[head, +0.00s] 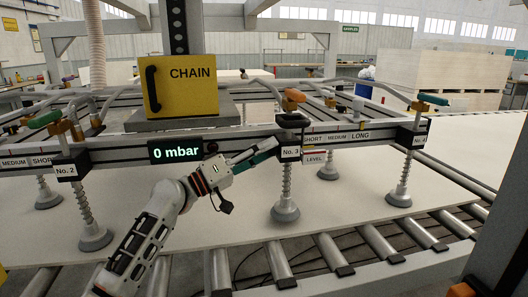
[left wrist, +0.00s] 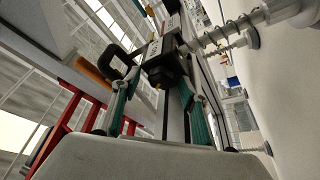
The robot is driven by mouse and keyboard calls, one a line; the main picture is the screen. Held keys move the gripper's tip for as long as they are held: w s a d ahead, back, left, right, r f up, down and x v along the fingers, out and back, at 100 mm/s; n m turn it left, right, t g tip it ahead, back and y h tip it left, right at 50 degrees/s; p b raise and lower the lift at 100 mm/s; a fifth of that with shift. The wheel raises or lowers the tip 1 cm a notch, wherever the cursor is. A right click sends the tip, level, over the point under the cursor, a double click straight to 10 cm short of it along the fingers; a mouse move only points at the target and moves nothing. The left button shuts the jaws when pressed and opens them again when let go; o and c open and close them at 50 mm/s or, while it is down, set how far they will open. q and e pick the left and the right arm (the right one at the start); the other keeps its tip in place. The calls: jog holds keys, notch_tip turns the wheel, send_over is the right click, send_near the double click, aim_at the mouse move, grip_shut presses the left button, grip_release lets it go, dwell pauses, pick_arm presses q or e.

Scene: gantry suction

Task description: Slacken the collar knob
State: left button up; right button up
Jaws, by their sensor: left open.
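My left gripper (head: 266,150) reaches in from the lower left to the front beam, close to the black collar labelled No. 3 (head: 290,153). In the left wrist view its two teal fingers (left wrist: 158,84) are apart. A dark knob (left wrist: 164,72) with a small brass-coloured tip shows between and just beyond the fingertips. I cannot tell whether a finger touches it. In the head view the gripper hides this knob. Below the No. 3 collar a spring stem carries a grey suction cup (head: 285,211). My right gripper is not in view.
The beam has a "0 mbar" display (head: 176,151), a yellow CHAIN box (head: 187,86) above it, and collars No. 2 (head: 70,168) and No. 4 (head: 411,138). A red-edged LEVEL tag (head: 315,158) hangs right of No. 3. A pale board (head: 350,207) lies below on rollers.

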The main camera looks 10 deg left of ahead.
pick_arm(q)
jog(key=shift+c, duration=0.4)
jog(key=c, duration=1)
jog(key=n+y+p, duration=0.1)
jog(key=n+p, duration=0.2)
jog(key=n+y+p, duration=0.1)
jog(key=n+p, duration=0.2)
jog(key=shift+r+n+p, duration=0.15)
jog(key=shift+n+p, duration=0.15)
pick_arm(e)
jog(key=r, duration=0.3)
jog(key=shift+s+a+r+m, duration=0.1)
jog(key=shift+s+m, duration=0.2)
pick_arm(q)
jog(key=o, duration=1.1)
